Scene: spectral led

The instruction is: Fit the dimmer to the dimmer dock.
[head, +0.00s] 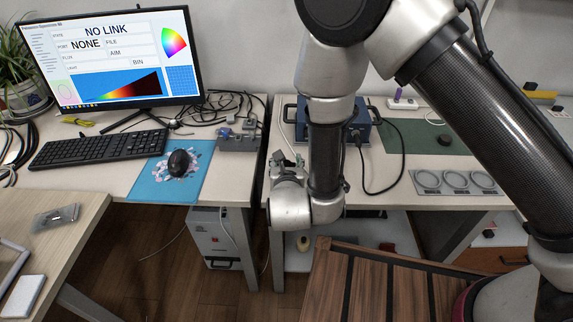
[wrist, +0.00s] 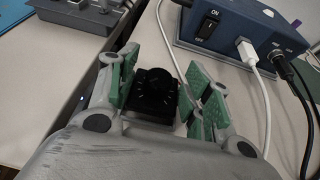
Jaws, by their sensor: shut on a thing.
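The dimmer (wrist: 153,92) is a small black block with a round, marked dial on top. In the wrist view it sits between the green finger pads of my gripper (wrist: 168,85), which is shut on it. In the head view my gripper (head: 286,160) is over the front left of the right-hand bench, and the dimmer is too small to make out. A grey unit with knobs and raised blocks (head: 238,138) stands at the right end of the left-hand desk. It also shows at the top left of the wrist view (wrist: 88,22). I cannot tell for sure whether it is the dimmer dock.
A blue box with a power switch (wrist: 225,25) and plugged cables stands just behind my gripper. A narrow gap separates the desk from the bench. A monitor (head: 110,55), keyboard (head: 98,148) and mouse (head: 181,162) occupy the desk. A ring plate (head: 455,182) lies right.

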